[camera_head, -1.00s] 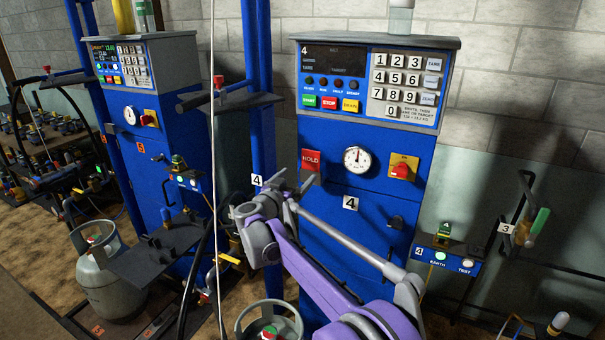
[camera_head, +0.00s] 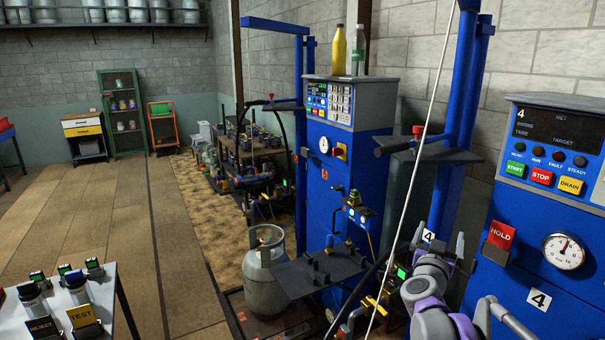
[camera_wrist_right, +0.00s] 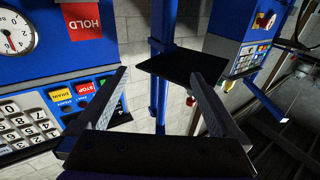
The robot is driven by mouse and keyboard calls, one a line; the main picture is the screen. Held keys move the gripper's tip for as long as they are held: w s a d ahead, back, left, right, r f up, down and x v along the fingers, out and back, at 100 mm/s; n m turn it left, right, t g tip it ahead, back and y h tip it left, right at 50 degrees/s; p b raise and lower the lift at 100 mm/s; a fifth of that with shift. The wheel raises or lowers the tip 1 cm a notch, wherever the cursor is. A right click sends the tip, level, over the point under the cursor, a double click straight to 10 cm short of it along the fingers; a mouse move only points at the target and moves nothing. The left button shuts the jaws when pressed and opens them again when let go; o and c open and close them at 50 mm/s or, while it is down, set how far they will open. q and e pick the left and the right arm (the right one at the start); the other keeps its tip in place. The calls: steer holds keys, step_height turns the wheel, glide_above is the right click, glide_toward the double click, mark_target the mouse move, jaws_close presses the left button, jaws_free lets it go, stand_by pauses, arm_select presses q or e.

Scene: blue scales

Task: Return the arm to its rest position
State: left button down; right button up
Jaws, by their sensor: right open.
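My right arm, purple and grey, comes in at the bottom right of the head view. Its gripper (camera_head: 439,242) is open with nothing between the fingers, in front of the gap between two blue scale cabinets. In the right wrist view the two fingers (camera_wrist_right: 158,80) stand wide apart and empty. The same panel shows turned over at the left of the wrist view. My left gripper is not in view.
A second blue scale (camera_head: 345,190) stands further back, with a grey gas cylinder (camera_head: 267,275) beside it. A blue post (camera_head: 462,110) and a pale hanging line (camera_head: 413,175) are close to the arm. A table with REJECT and TEST stands (camera_head: 82,316) is bottom left. The floor is open at left.

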steer(key=s+a+f+n+g+y+p, duration=0.1)
steer(key=s+a+f+n+y, duration=0.4)
steer(key=s+a, duration=0.35)
steer(key=s+a+f+n+g+y, duration=0.2)
steer(key=s+a+f+y, duration=0.4)
steer(key=a, duration=0.3)
steer(key=s+f+g, duration=0.3)
steer(key=s+f, duration=0.4)
steer(key=s, duration=0.4)
steer(key=s+f+g+h+p, duration=0.1)
steer(key=s+f+g, duration=0.3)
steer(key=s+f, duration=0.3)
steer(key=s, duration=0.4)
steer(key=shift+s+d+g, duration=0.15)
steer(key=shift+g, duration=0.15)
